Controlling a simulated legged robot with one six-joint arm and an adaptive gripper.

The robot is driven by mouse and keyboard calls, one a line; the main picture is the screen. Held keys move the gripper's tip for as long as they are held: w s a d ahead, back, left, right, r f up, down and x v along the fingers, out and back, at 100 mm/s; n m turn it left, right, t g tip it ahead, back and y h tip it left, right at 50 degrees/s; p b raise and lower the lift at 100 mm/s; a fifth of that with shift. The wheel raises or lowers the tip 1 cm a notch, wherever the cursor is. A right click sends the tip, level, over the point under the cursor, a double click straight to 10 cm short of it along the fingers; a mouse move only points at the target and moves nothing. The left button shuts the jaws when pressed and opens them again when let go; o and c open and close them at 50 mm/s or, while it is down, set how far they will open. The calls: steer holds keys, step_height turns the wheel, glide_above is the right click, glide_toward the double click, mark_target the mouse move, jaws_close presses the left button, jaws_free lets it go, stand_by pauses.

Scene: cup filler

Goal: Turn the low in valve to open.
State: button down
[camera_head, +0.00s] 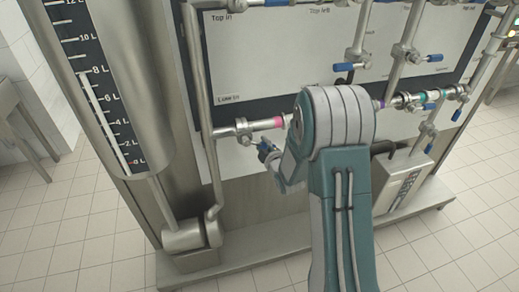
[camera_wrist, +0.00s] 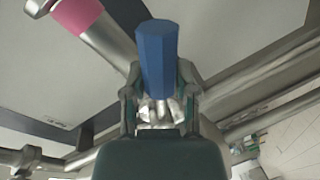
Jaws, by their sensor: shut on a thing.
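The low in valve has a blue handle (camera_wrist: 157,55), which stands between the two fingers of my gripper (camera_wrist: 159,82) in the wrist view. The fingers are closed against the sides of the handle, above its metal base (camera_wrist: 160,112). In the head view my gripper (camera_head: 268,156) is at the blue handle (camera_head: 264,146), just below the pipe with the pink band (camera_head: 265,123). The handle lies at an angle to this pipe. The "Low in" label (camera_head: 229,98) is above left. My arm hides part of the pipe to the right.
A steel tank with a litre scale (camera_head: 100,80) stands at the left. Several other blue-handled valves, such as one at the right (camera_head: 431,106), sit on pipes before the white panel (camera_head: 275,55). A control box (camera_head: 404,185) stands at the lower right. The tiled floor in front is clear.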

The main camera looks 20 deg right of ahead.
steer(key=r+n, duration=0.2)
steer(key=n, duration=0.1)
steer(key=shift+d+h, duration=0.25)
steer(key=shift+h, duration=0.05)
steer(key=shift+r+n+h, duration=0.4)
steer(key=shift+r+n, duration=0.2)
steer(key=shift+n, duration=0.4)
steer(key=shift+c, duration=2)
jaws_free()
steer(key=s+r, duration=0.2)
steer(key=s, duration=0.9)
steer(key=shift+s, duration=0.3)
